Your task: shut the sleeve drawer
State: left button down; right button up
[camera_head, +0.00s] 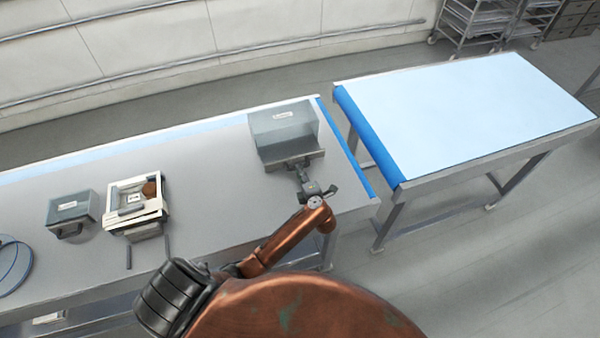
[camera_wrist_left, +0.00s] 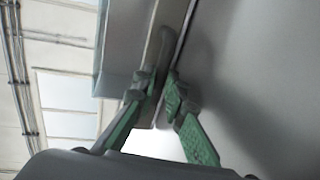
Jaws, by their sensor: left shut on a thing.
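A grey box unit with a small label (camera_head: 283,117) stands near the right end of the steel table. I take it to be the sleeve drawer's housing; the label is too small to read. Its drawer front (camera_head: 305,156) stands out a little from the box, on the side facing me. My left gripper (camera_head: 294,166) is at the middle of that front, shut on the drawer's handle. In the left wrist view my green-padded fingers (camera_wrist_left: 164,95) close around the handle beside the drawer front; the grip hides part of the handle. My right gripper is not in view.
A blue coil (camera_head: 14,262) lies at the left edge. The table middle (camera_head: 205,185) is clear. A light-blue-topped table (camera_head: 465,110) stands right, across a gap.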

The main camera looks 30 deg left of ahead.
aim_at(295, 159)
pick_arm(q)
jog(key=x, duration=0.2)
jog(key=r+x, duration=0.1)
jog(key=x, duration=0.5)
jog(key=shift+w+a+r, duration=0.25)
jog(key=shift+w, duration=0.1)
jog(key=shift+r, duration=0.15)
jog(key=c, duration=2.3)
grip_release()
jog(key=shift+o, duration=0.3)
jog(key=shift+w+a, duration=0.1)
jog(key=shift+s+d, duration=0.35)
jog(key=shift+d, duration=0.05)
jog(key=v, duration=1.1)
jog(key=shift+a+r, duration=0.1)
